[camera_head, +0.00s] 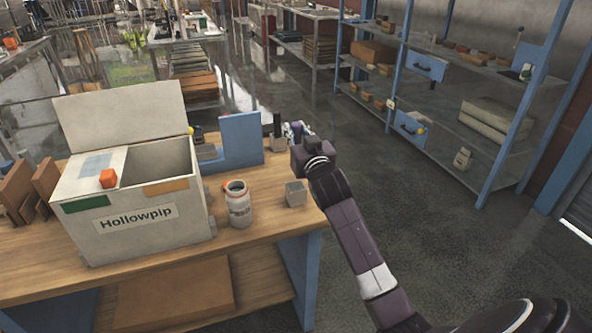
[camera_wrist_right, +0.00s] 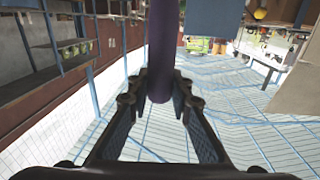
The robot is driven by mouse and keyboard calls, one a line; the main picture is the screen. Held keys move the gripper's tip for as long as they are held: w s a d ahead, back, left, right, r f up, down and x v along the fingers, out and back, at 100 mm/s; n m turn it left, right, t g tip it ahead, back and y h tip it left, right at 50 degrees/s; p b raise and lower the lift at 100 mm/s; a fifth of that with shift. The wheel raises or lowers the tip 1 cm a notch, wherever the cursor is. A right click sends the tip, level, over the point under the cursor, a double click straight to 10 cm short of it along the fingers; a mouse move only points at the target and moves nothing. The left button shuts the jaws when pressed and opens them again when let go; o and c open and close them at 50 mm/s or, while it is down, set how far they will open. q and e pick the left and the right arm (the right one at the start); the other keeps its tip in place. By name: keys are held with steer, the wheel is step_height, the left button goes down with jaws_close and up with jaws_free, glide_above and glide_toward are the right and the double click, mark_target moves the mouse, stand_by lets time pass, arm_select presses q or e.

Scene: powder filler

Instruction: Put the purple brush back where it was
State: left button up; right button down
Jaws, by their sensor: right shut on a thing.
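The purple brush shows in the right wrist view as a dark purple rod (camera_wrist_right: 162,50) between the two fingers. My right gripper (camera_wrist_right: 158,98) is shut on it, and the rod's upper part runs out of the top of that view. In the head view my right gripper (camera_head: 297,132) is above the far right corner of the wooden table, mostly hidden behind my own wrist. The brush cannot be made out clearly there. My left gripper is not in view.
A white Hollowpip box (camera_head: 150,240) with an open lid stands on the table (camera_head: 262,240). A white jar (camera_head: 238,205), a small grey cube (camera_head: 296,193), a blue panel (camera_head: 240,142) and a dark upright object (camera_head: 277,125) are near my right arm. Blue-framed shelves (camera_head: 450,130) stand right.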

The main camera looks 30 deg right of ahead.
step_height(320, 180, down, 11)
steer(key=shift+f, duration=0.15)
stand_by(0.4)
steer(key=shift+f+b, duration=0.15)
steer(key=shift+b, duration=0.2)
steer(key=c, duration=1.7)
jaws_free()
steer(key=shift+c, duration=0.2)
steer(key=shift+r, duration=0.2)
steer(key=v, duration=1.2)
